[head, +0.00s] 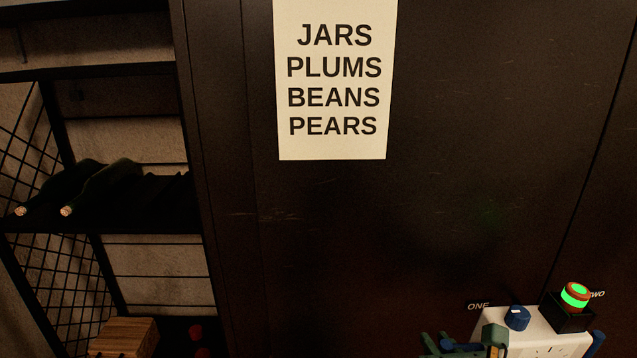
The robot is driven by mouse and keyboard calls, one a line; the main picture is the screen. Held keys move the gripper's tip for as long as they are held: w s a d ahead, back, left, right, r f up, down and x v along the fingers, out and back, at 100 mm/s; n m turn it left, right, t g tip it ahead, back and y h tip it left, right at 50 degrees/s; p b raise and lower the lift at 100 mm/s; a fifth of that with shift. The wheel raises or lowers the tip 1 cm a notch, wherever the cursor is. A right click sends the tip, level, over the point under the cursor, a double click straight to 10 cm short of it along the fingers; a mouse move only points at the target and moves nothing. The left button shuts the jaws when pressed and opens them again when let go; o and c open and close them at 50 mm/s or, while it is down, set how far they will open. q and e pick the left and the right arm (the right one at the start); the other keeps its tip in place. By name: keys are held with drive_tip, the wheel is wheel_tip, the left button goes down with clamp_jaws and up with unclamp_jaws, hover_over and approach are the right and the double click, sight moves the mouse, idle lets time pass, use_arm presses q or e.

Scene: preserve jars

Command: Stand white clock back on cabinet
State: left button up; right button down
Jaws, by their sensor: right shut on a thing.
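My right gripper (465,346) shows at the bottom edge, right of the middle, cut off by the frame. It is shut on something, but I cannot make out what. Just right of it is a white, box-like thing (540,337) with small dark marks, also cut off by the frame. I cannot tell whether this is the white clock, or whether the gripper touches it. No clock face can be made out. The large dark cabinet front (330,230) fills the middle and right. My left gripper is not in view.
A blue knob (517,319) and a black box (567,318) with a red and green lit button (575,295) are at the white thing. A paper list (334,120) hangs on the dark front. A rack at left holds dark bottles (100,190) above a wooden block (123,338).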

wheel_tip(320, 180, up, 28)
drive_tip(key=p, duration=2)
drive_tip(key=shift+w+a+f, duration=0.15)
drive_tip(key=shift+w+f, duration=0.1)
drive_tip(key=shift+w, duration=0.15)
